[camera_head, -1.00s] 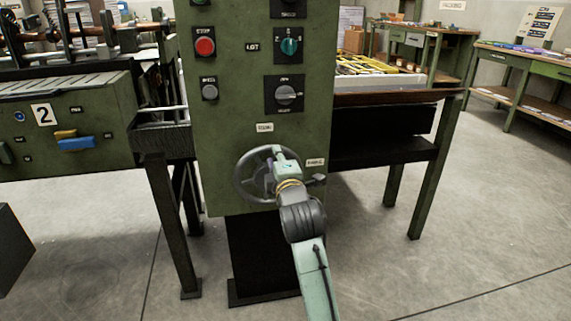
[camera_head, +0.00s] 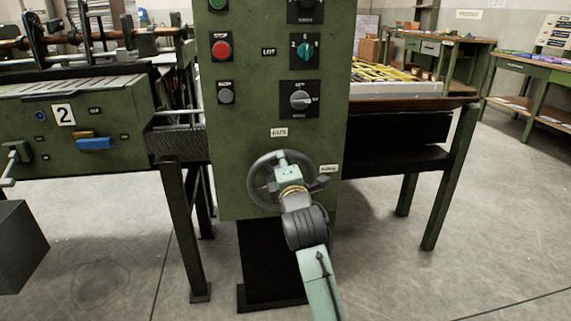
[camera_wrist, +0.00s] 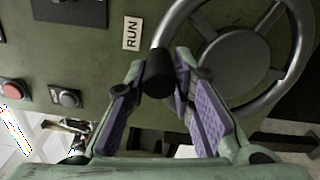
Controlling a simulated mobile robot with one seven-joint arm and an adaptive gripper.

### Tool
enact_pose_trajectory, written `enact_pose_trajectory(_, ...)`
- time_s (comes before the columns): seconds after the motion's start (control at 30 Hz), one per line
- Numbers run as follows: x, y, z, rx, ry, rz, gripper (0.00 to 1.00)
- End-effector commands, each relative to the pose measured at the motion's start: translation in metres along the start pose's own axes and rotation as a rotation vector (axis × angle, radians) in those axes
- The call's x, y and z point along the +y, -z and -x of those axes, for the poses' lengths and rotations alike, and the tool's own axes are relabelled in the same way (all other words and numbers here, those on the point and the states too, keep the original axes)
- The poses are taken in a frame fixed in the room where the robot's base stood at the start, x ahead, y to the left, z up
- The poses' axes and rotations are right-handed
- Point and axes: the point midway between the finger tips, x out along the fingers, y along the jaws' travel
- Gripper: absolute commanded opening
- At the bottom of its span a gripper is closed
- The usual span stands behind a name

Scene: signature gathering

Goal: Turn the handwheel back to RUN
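The grey handwheel (camera_head: 256,195) is on the front of the green control cabinet, low down. It also shows at the right of the wrist view (camera_wrist: 293,45). Its black handle (camera_wrist: 158,75) sits near the RUN label (camera_wrist: 131,33); in the head view that label is just above the wheel (camera_head: 279,132). My gripper (camera_head: 284,160) is at the top of the wheel. In the wrist view its purple-padded fingers (camera_wrist: 160,78) close in on both sides of the handle, with little or no gap. In the head view the arm hides part of the wheel.
A second label (camera_head: 328,169) is right of the wheel. A red button (camera_head: 221,50), a grey button (camera_head: 226,96) and rotary switches (camera_head: 300,99) are higher on the cabinet. Table legs (camera_head: 185,235) flank it. A dark box (camera_head: 22,248) stands at the left; floor in front is clear.

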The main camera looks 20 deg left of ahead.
Motion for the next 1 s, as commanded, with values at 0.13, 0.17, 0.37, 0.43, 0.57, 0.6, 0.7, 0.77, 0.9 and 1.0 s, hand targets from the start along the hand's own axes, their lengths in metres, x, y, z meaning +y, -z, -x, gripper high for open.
enact_pose_trajectory(0.13,0.0,-0.002,0.0,-0.004,-0.001,0.0,0.34)
enact_pose_trajectory(0.17,0.0,-0.003,0.0,-0.005,-0.001,0.0,0.36)
enact_pose_trajectory(0.37,0.001,-0.004,0.0,-0.008,-0.002,0.0,0.41)
enact_pose_trajectory(0.43,0.001,-0.005,0.0,-0.009,-0.002,0.0,0.41)
enact_pose_trajectory(0.57,0.001,-0.005,0.002,-0.01,-0.003,0.0,0.41)
enact_pose_trajectory(0.6,0.001,-0.005,0.005,-0.01,-0.003,0.0,0.41)
enact_pose_trajectory(0.7,0.001,-0.005,0.018,-0.011,-0.004,0.0,0.41)
enact_pose_trajectory(0.77,0.001,-0.005,0.029,-0.01,-0.003,-0.001,0.41)
enact_pose_trajectory(0.9,0.001,-0.005,0.06,-0.011,-0.004,-0.002,0.41)
enact_pose_trajectory(1.0,0.0,-0.004,0.081,-0.01,-0.004,-0.002,0.41)
